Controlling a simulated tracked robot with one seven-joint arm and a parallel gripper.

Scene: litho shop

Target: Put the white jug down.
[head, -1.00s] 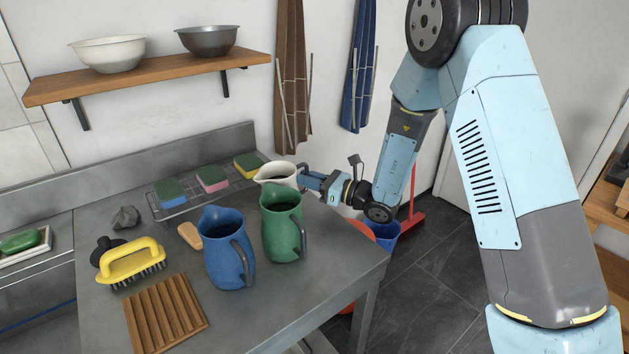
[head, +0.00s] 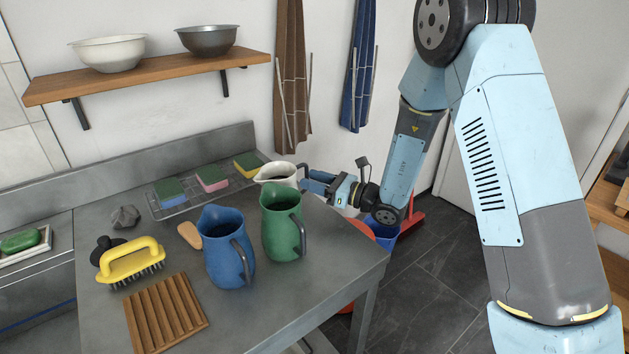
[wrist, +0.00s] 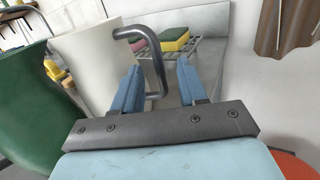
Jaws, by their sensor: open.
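The white jug (head: 277,174) stands on the steel table near its back right corner, partly behind the green jug (head: 283,222). Its base is hidden in the head view. In the wrist view the white jug (wrist: 95,65) shows with its dark handle (wrist: 152,60) reaching toward my fingers. My gripper (head: 308,181) is at the right of the white jug, by its handle. In the wrist view my gripper (wrist: 160,85) is open, with blue fingers apart on either side of the handle's lower end. The blue jug (head: 226,250) stands left of the green one.
A wire rack (head: 171,207) with several sponges lies behind the jugs. A yellow brush (head: 131,261), a slatted wooden board (head: 165,314) and a grey stone (head: 125,216) lie to the left. Buckets stand on the floor right of the table.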

